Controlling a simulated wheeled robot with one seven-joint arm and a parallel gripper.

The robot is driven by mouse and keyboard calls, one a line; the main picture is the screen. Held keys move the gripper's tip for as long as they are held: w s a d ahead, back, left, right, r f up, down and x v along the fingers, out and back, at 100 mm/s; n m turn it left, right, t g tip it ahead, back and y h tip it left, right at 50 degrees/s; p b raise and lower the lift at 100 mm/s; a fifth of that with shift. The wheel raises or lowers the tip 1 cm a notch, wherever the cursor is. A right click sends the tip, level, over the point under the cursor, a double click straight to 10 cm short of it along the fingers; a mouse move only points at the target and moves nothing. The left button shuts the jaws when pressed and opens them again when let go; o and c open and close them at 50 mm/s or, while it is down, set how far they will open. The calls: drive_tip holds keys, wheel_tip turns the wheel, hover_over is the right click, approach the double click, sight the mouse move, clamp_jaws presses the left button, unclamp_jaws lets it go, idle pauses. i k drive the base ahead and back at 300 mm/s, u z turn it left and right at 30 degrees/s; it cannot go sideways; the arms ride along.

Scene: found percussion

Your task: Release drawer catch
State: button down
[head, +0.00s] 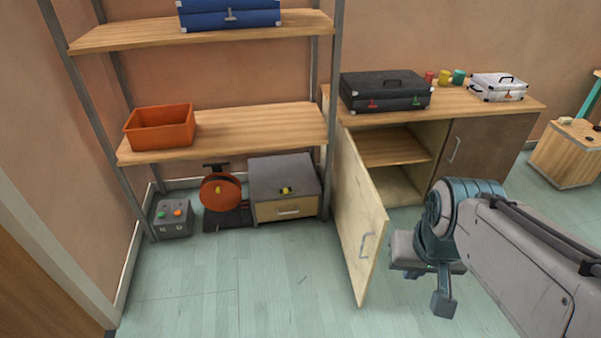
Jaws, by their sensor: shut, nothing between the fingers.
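A small grey drawer unit (283,174) stands on the floor under the lower shelf at centre left. Its wooden drawer front (268,212) looks shut and has a pale bar handle (288,211). A small yellow and dark piece (286,190) sits on the unit near its front top edge; I cannot tell for certain whether it is the catch. My gripper (443,303) points down at the lower right, shut and empty. It is well to the right of the drawer unit, with the open cabinet door between them.
The open cabinet door (352,215) juts toward me. An orange-red reel (220,193) and a grey button box (174,217) stand left of the unit. An orange bin (160,127) sits on the lower shelf (250,130). The floor (220,290) in front is clear.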

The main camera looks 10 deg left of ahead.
sight(287, 190)
drive_tip(key=k, duration=0.6)
drive_tip(key=u, duration=0.5)
drive_tip(key=i, duration=0.65)
drive_tip(key=u, duration=0.9)
drive_tip(key=i, duration=1.4)
drive_tip(key=z, duration=1)
drive_tip(key=i, duration=0.95)
drive_tip(key=z, duration=1)
